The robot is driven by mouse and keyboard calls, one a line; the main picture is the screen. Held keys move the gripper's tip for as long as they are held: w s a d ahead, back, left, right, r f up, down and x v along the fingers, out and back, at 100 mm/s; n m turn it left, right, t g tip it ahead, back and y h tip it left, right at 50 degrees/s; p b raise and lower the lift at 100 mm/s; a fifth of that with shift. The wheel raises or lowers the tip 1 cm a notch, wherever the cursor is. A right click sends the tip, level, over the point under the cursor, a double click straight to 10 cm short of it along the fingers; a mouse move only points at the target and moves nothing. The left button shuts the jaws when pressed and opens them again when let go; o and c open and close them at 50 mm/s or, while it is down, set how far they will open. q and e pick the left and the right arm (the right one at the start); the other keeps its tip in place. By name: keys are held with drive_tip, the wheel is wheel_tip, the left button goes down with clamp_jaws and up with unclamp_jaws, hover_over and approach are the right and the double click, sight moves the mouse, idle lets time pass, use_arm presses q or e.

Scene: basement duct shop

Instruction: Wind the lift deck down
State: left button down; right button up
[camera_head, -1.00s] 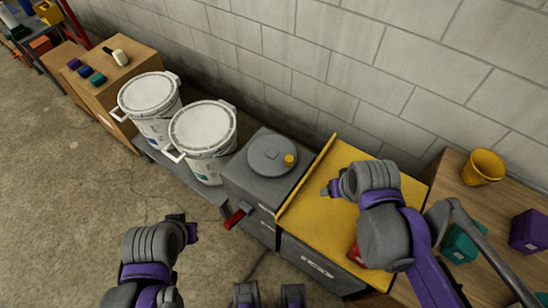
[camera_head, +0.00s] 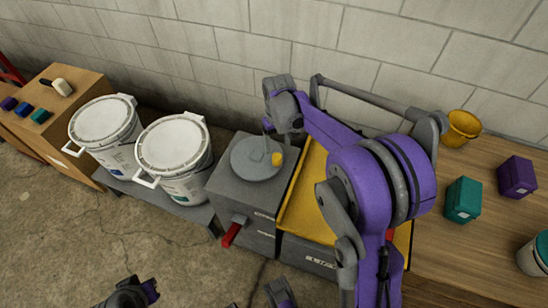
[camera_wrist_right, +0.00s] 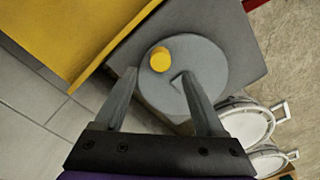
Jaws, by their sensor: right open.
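The yellow lift deck (camera_head: 303,205) stands right of a grey box (camera_head: 222,190), largely hidden by my right arm. On the box top is a round grey disc (camera_head: 252,165) with a yellow knob (camera_head: 277,159) on its right side. A red lever (camera_head: 232,235) sticks out of the box front. My right gripper (camera_head: 268,125) hangs over the back of the disc. In the right wrist view its fingers (camera_wrist_right: 160,83) are spread and empty, with the disc (camera_wrist_right: 205,60) and knob (camera_wrist_right: 159,60) beyond them. My left gripper (camera_head: 150,292) is at the bottom edge, its jaws unclear.
Two white lidded buckets (camera_head: 172,145) stand on a low grey shelf left of the box. On the right, a wooden bench (camera_head: 470,240) holds a yellow cup (camera_head: 460,128), a teal block (camera_head: 462,200) and a purple block (camera_head: 516,177). A block wall closes the back.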

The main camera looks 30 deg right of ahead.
sight(277, 156)
wheel_tip(277, 156, down, 8)
drive_tip(key=shift+r+b, duration=0.2)
drive_tip(key=shift+b, duration=0.25)
clamp_jaws()
idle(1.2)
